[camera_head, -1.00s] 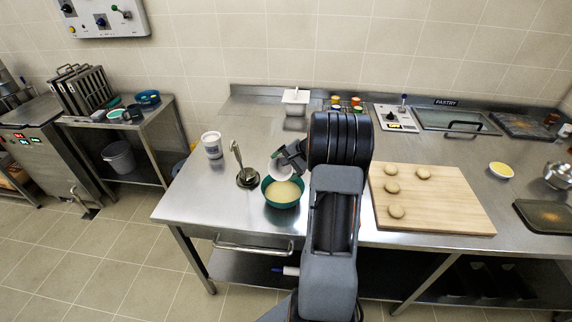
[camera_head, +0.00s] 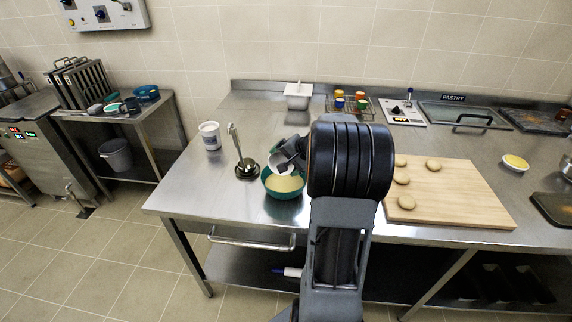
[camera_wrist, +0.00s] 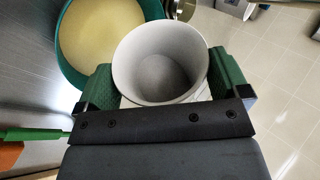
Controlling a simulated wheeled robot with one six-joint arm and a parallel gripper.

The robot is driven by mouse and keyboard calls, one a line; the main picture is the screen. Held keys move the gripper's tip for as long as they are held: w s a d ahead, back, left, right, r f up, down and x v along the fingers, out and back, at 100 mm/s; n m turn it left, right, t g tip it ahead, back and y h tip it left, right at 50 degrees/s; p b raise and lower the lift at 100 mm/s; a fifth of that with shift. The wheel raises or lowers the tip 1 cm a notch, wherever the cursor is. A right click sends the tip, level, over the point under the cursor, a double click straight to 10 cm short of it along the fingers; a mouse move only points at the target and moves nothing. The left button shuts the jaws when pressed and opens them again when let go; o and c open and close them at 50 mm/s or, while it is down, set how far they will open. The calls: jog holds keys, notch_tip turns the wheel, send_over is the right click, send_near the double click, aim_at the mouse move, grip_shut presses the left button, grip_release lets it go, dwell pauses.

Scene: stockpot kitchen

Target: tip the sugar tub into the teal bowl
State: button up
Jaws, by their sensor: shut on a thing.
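The teal bowl (camera_head: 283,193) stands on the steel counter, left of my arm, with pale, cream-coloured contents in it. It also shows at the upper left of the wrist view (camera_wrist: 68,62). My gripper (camera_head: 287,157) is shut on the white sugar tub (camera_wrist: 160,62), with a green pad on each side of it. The tub's open mouth faces the wrist camera, and its inside looks empty apart from greyish shading at the bottom. In the head view the tub (camera_head: 281,165) is tilted at the bowl's back rim; whether it touches the rim I cannot tell.
A ladle in its holder (camera_head: 246,168) stands just left of the bowl, and a white labelled tub (camera_head: 210,136) beyond it. A wooden board (camera_head: 455,205) with several dough rounds lies right of my arm.

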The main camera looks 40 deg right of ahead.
jog(key=shift+s+a+f+b, duration=0.15)
jog(key=shift+f+b, duration=0.25)
jog(key=shift+b, duration=0.35)
jog(key=shift+a+t+h+b, duration=0.1)
jog(key=shift+t+h+b, duration=0.2)
jog(key=shift+b, duration=0.5)
jog(key=s+a+n+t+h+b, duration=0.1)
jog(key=t+b, duration=0.1)
jog(key=b, duration=0.7)
jog(key=shift+a+n+h, duration=0.1)
jog(key=shift+n+h, duration=0.2)
jog(key=t+b, duration=0.1)
jog(key=b, duration=0.4)
jog(key=s+a+n+t+h+b, duration=0.1)
jog(key=b, duration=0.5)
jog(key=shift+a+f+n+h, duration=0.1)
jog(key=shift+f+n+h, duration=0.15)
jog(key=shift+n+h, duration=0.05)
jog(key=t+b, duration=0.1)
jog(key=b, duration=0.4)
jog(key=a+f+n+t+h+b, duration=0.1)
jog(key=b, duration=0.5)
jog(key=s+n+t+b, duration=0.1)
jog(key=b, duration=0.5)
jog(key=shift+a+f+h, duration=0.2)
jog(key=shift+f+h, duration=0.15)
jog(key=shift+h, duration=0.05)
jog(key=shift+s+a+n+t+h+b, duration=0.2)
jog(key=shift+n+t+h+b, duration=0.15)
jog(key=shift+b, duration=1.35)
